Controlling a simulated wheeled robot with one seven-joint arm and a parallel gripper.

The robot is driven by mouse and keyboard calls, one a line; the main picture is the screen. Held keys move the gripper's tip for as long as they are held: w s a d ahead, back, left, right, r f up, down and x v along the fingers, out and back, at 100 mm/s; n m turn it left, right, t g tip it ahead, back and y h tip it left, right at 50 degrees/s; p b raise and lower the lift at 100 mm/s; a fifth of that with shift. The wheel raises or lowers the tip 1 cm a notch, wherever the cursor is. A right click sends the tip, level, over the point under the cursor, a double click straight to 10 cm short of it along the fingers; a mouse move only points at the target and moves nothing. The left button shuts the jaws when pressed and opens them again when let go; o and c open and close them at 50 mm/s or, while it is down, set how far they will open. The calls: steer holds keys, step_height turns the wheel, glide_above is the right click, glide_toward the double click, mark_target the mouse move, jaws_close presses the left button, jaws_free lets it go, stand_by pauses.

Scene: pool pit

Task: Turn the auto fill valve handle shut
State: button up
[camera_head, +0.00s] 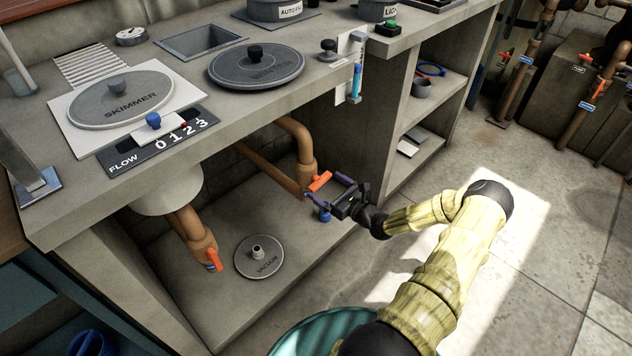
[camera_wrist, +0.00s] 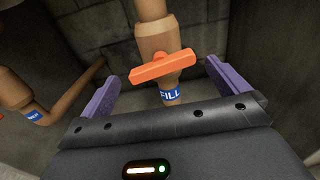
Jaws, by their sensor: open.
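The auto fill valve handle (camera_wrist: 163,68) is an orange bar across a tan vertical pipe in the wrist view, slightly tilted, its right end higher. A blue label (camera_wrist: 171,94) reading "FILL" wraps the pipe below it. In the head view the orange handle (camera_head: 320,181) shows under the counter. My gripper (camera_wrist: 172,85) is open, its purple fingers on either side of the handle and pipe. I cannot tell whether a finger touches the handle. In the head view my gripper (camera_head: 328,192) reaches in from the right, beside the pipe, partly covering the label.
Another pipe with an orange handle (camera_head: 214,259) stands at the left under the counter. A grey "VACUUM" lid (camera_head: 259,257) lies on the lower shelf. The concrete counter (camera_head: 335,82) overhangs above, and a side wall (camera_head: 377,115) stands behind my gripper.

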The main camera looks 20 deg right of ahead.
mark_target(319, 180)
steer(key=b+x, duration=0.1)
steer(key=x, duration=0.4)
steer(key=shift+w, duration=0.35)
steer(key=shift+r, duration=0.1)
steer(key=c, duration=0.9)
